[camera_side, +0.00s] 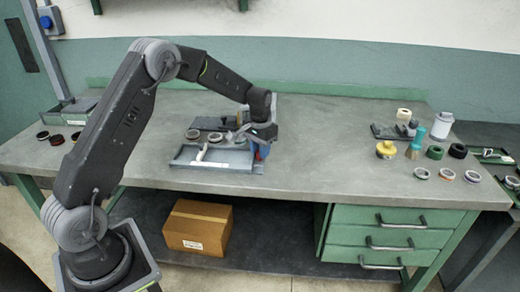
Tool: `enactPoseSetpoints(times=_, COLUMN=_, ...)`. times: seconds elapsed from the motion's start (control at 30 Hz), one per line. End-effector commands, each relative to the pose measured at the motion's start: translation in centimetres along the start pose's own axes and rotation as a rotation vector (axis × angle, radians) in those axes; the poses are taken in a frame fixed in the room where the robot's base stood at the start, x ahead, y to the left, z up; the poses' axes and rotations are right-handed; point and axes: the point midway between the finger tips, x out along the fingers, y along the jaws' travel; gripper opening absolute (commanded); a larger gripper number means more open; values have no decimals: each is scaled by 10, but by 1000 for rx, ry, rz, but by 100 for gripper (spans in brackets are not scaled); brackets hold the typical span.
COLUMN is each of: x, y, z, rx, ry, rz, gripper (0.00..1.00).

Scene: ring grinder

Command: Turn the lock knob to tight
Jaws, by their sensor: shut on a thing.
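My gripper (246,135) is at the grinder fixture in the middle of the bench, pointing down and to the left. It is shut on a small part there, which I take to be the lock knob. The knob itself is hidden behind the jaws and wrist, so its turn angle cannot be told. The fixture has a grey tray (186,160) in front with a small white piece (201,153) on it. A blue and red part (262,152) shows just below my wrist.
Two rings (214,137) lie left of my gripper near a dark block (213,123). On the right stand a yellow pot (386,150), a white bottle (442,125) and several rings (446,174). Dark rings (57,139) lie far left. The bench between fixture and pot is clear.

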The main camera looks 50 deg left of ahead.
Motion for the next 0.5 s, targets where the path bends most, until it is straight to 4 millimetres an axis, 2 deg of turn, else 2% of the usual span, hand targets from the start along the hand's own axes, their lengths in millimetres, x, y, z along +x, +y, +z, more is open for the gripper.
enactPoseSetpoints(times=0.5, x=0, y=0, z=0, rx=492, ry=-1, rz=0, gripper=3)
